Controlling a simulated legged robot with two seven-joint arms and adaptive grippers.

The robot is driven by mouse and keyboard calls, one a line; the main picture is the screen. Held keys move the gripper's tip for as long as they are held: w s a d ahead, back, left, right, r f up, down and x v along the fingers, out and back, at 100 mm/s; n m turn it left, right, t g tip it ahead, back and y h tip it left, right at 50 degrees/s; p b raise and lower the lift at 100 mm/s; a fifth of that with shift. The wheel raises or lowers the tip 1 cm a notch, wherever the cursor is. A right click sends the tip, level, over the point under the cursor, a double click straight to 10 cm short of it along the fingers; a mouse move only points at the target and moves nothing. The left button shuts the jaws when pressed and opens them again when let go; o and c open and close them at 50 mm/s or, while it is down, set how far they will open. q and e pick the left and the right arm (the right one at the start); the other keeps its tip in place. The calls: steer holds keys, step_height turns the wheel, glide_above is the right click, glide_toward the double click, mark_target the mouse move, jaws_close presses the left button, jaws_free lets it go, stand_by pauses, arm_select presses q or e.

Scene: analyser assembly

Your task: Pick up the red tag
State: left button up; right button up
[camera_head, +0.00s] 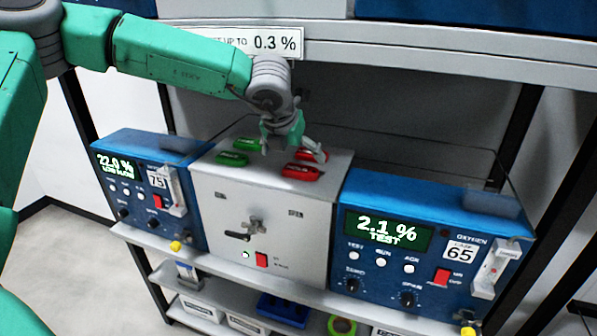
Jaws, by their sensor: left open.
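Two red tags lie on top of the grey metal box (213,190). The front red tag (301,173) is fully in view near the box's right side. The rear red tag (314,156) lies just behind it and is partly hidden by my left gripper (291,146). That gripper is open and points down over the box top, close to the rear red tag. I cannot tell whether a finger touches it. My right gripper is not in view.
Two green tags (231,159) lie on the box top's left side. Blue analysers stand at the left (139,196) and right (432,212) of the box. A shelf edge with a white sign (272,43) runs above. A lower shelf holds bins and a green tape roll (342,326).

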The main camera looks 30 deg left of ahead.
mark_target(300, 169)
arm_select(q)
steer(key=shift+w+a+f, duration=0.15)
steer(key=shift+w+f, duration=0.1)
steer(key=shift+f, duration=0.15)
steer(key=shift+w+d+f, duration=0.25)
steer(key=shift+f, duration=0.2)
steer(key=w+f, duration=0.1)
steer(key=f+p, duration=0.1)
steer(key=shift+w+d+f, duration=0.3)
steer(key=shift+w+f, duration=0.1)
steer(key=shift+w+a+f, duration=0.15)
steer(key=shift+w+f, duration=0.1)
steer(key=shift+f, duration=0.1)
steer(key=shift+s+a, duration=0.1)
steer(key=shift+a, duration=0.2)
steer(key=shift+c, duration=0.8)
steer(key=shift+a, duration=0.2)
steer(key=c, duration=1.1)
steer(key=shift+o, duration=0.2)
steer(key=shift+d, duration=0.2)
